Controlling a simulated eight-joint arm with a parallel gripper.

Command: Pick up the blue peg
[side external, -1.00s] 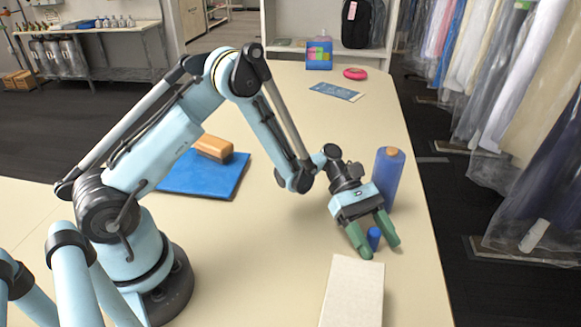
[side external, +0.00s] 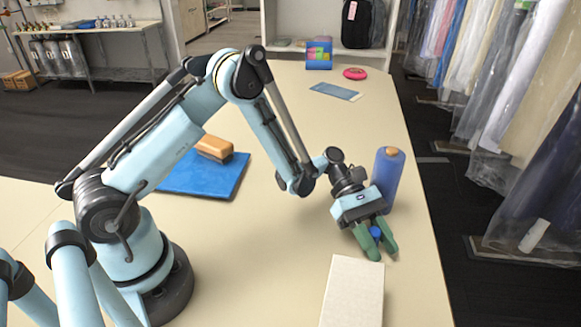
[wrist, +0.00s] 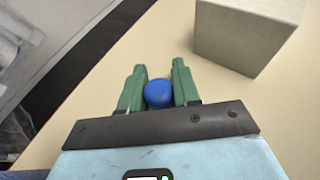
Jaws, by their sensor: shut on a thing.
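The blue peg (side external: 376,232) is small and stands between the green fingers of my gripper (side external: 377,246). In the wrist view the rounded top of the blue peg (wrist: 158,93) shows between the two fingers of my gripper (wrist: 156,80). The gripper is shut on the peg, low over the table. The lower part of the peg is hidden by the fingers, so I cannot tell whether it touches the table.
A tall blue roll (side external: 389,180) stands close behind my gripper. A pale box (side external: 352,292) lies just in front; it also shows in the wrist view (wrist: 245,35). A blue mat (side external: 205,180) with a tan block (side external: 214,148) is at left. The table's right edge is near.

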